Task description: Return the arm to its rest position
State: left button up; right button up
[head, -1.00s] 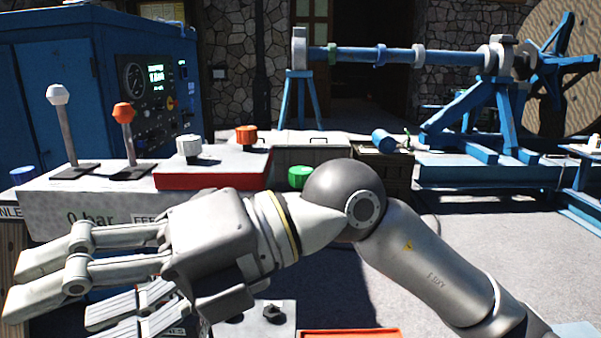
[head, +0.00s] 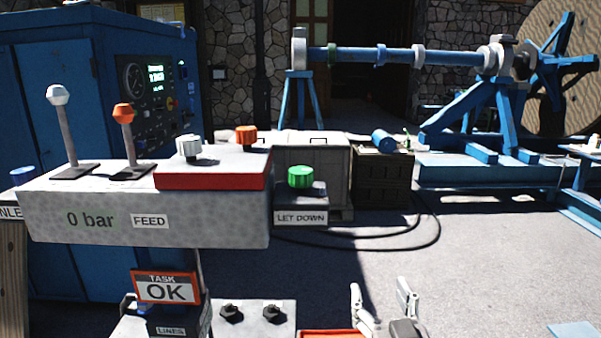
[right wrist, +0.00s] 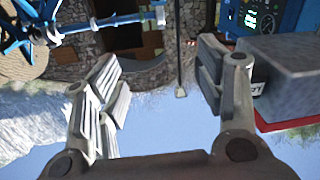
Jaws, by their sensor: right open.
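My right gripper (head: 383,308) shows at the bottom edge of the head view, right of centre, with its fingers pointing up and apart. It is open and empty. In the right wrist view the fingers of the right gripper (right wrist: 160,100) stand wide apart with nothing between them. The control console (head: 140,218) with its "0 bar" and "FEED" labels is at the left, apart from the gripper. My left gripper is in neither view.
The console carries a white-knobbed lever (head: 62,130), an orange-knobbed lever (head: 126,140) and knobs. A green knob (head: 300,177) sits on the "LET DOWN" box. A sign (head: 166,287) reads "TASK OK". Open paving (head: 480,260) lies at the right; the blue reel stand (head: 480,120) is behind.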

jog(key=s+d+f+g+h, duration=0.1)
jog(key=s+d+f+g, duration=0.15)
jog(key=f, duration=0.35)
jog(key=s+d+f+g, duration=0.1)
jog(key=s+f+g, duration=0.2)
jog(key=f, duration=0.4)
jog(key=s+d+f+g, duration=0.2)
jog(key=s+f+g, duration=0.3)
jog(key=s+f, duration=0.45)
jog(key=s+d+f+g, duration=0.1)
jog(key=s+f+g, duration=0.4)
jog(key=s, duration=0.7)
notch_tip(320, 180, down, 26)
jog(key=s+p, duration=0.2)
jog(key=s+d+f+g+p, duration=0.1)
jog(key=s+d+f, duration=0.2)
jog(key=s+f, duration=1)
jog(key=s, duration=0.3)
jog(key=shift+f+g, duration=0.3)
jog(key=shift+g, duration=0.05)
